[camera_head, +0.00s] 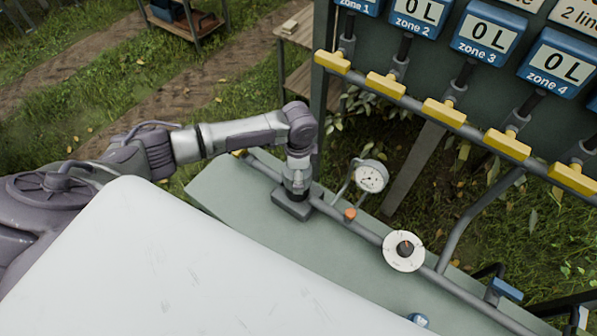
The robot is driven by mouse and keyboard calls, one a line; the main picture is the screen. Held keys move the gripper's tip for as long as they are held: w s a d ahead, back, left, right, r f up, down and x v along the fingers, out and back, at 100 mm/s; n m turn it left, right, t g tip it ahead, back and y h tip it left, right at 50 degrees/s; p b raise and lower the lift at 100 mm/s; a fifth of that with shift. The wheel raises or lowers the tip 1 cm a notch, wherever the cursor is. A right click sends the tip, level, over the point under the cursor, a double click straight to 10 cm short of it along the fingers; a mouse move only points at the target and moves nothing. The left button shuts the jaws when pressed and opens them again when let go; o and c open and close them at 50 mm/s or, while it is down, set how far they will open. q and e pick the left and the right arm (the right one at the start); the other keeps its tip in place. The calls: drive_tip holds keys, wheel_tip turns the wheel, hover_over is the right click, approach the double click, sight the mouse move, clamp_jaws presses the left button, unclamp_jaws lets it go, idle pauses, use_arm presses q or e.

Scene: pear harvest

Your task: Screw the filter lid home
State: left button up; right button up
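My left arm comes in from the left and bends down at the wrist over the grey pipe (352,224). My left gripper (296,190) points down at the pipe's left part, over a dark grey rectangular block (290,208). The fingers are too small and too hidden to show whether they are open or shut. I cannot make out the filter lid; it may be hidden under the gripper. My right gripper is not in view.
Right of the gripper are an orange knob (350,214), a pressure gauge (372,177) and a white dial with a black knob (404,250). Yellow-handled valves (444,112) line the upper pipe under the zone displays (486,38). Grass lies beyond.

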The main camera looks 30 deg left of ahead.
use_arm(q)
drive_tip(key=c, duration=1.1)
drive_tip(key=m, duration=0.3)
drive_tip(key=shift+r+m, duration=0.1)
drive_tip(key=shift+m, duration=0.3)
drive_tip(key=m, duration=0.3)
drive_tip(key=shift+m, duration=0.3)
drive_tip(key=o, duration=0.8)
drive_tip(key=shift+m, duration=0.3)
drive_tip(key=o, duration=0.3)
wheel_tip(320, 180, up, 12)
drive_tip(key=shift+f, duration=0.1)
